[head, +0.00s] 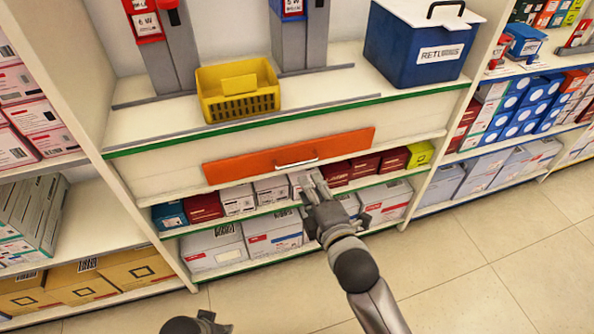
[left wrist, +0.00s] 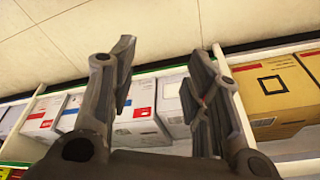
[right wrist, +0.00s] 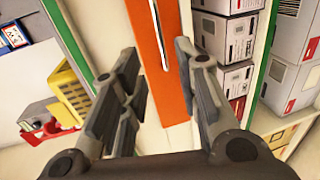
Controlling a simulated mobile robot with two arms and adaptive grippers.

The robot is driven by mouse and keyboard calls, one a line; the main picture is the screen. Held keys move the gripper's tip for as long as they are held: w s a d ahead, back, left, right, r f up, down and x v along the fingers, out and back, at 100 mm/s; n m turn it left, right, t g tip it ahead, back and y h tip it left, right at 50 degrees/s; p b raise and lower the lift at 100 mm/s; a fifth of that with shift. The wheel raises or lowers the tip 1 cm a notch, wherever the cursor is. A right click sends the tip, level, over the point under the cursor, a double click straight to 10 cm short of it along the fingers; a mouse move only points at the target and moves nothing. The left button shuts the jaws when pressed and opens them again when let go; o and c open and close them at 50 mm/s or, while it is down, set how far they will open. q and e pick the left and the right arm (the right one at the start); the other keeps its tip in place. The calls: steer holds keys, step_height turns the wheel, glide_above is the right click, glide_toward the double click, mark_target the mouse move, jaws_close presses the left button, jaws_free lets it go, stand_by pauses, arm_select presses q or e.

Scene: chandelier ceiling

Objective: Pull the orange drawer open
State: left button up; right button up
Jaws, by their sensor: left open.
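The orange drawer front (head: 240,166) is a long, narrow panel below the shelf edge, and looks flush with the white unit. A pale bar handle (head: 296,163) is on its right half. My right gripper (head: 312,180) is just below the handle's right end. In the right wrist view, the drawer front (right wrist: 143,25) and handle (right wrist: 161,40) show beyond the open fingers (right wrist: 157,65); the handle's end lies between them in the picture, with no clear contact. My left gripper (head: 196,322) is low at the bottom edge, away from the drawer; its open fingers (left wrist: 162,65) hold nothing.
A yellow basket (head: 238,105) and a blue cooler box (head: 415,50) stand on the shelf above. Several small boxes (head: 271,190) line the shelf right below the drawer, close to my right gripper. Larger cartons (head: 272,235) sit lower. The tiled floor (head: 480,240) at right is clear.

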mark_target(298, 165)
arm_select(q)
step_height(298, 165, up, 8)
steer(key=b, duration=0.2)
steer(key=shift+s, duration=0.2)
arm_select(e)
steer(key=shift+x, duration=4.8)
arm_select(q)
steer(key=shift+a, duration=0.1)
arm_select(e)
steer(key=shift+c, duration=0.4)
jaws_close()
